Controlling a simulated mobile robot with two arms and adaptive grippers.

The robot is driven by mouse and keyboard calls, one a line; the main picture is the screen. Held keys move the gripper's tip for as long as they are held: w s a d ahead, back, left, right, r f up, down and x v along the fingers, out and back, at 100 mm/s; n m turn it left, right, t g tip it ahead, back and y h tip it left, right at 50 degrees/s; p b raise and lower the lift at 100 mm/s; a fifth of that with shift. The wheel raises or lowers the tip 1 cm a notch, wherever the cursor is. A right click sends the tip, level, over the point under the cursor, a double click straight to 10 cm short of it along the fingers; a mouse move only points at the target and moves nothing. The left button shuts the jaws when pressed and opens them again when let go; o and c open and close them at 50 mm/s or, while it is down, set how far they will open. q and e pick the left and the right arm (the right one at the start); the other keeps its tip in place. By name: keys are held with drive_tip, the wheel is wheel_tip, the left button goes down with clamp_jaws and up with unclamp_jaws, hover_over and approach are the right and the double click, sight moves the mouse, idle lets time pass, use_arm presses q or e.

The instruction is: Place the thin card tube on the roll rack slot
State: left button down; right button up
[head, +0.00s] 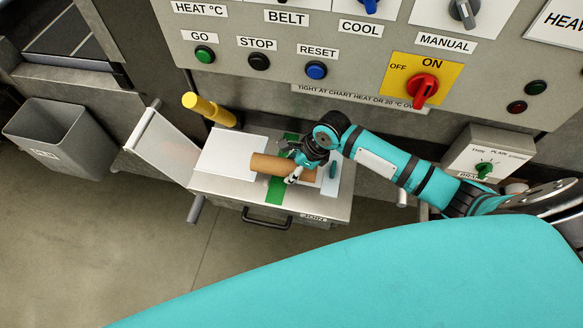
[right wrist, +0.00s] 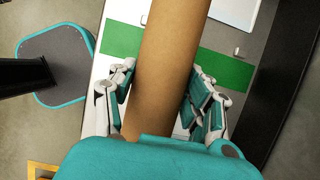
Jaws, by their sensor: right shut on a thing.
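The card tube (head: 270,164) is a plain brown cylinder lying across the top of a small metal cabinet in the head view. My right gripper (head: 300,168) is over its right part, with its fingers on either side of the tube. In the right wrist view the brown tube (right wrist: 165,70) runs between the two teal-and-grey fingers (right wrist: 162,95), which are shut on it. Whether the tube touches the top below is hard to tell. My left gripper is not in view. I cannot make out a roll rack slot for certain.
The cabinet top holds a white sheet (head: 232,153) and a green strip (head: 277,192). A pale sloping panel (head: 163,148) and a yellow cylinder (head: 209,109) are left of it. A grey bin (head: 48,128) stands far left. A control panel (head: 240,60) rises behind.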

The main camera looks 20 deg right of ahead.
drive_tip(key=shift+w, duration=0.35)
drive_tip(key=shift+w+f+p, duration=0.15)
drive_tip(key=shift+f+p, duration=0.05)
drive_tip(key=shift+f, duration=0.7)
drive_tip(key=shift+w+f+p, duration=0.15)
drive_tip(key=shift+f, duration=0.75)
drive_tip(key=shift+f, duration=0.1)
drive_tip(key=o, duration=1.2)
drive_tip(key=shift+c, duration=0.2)
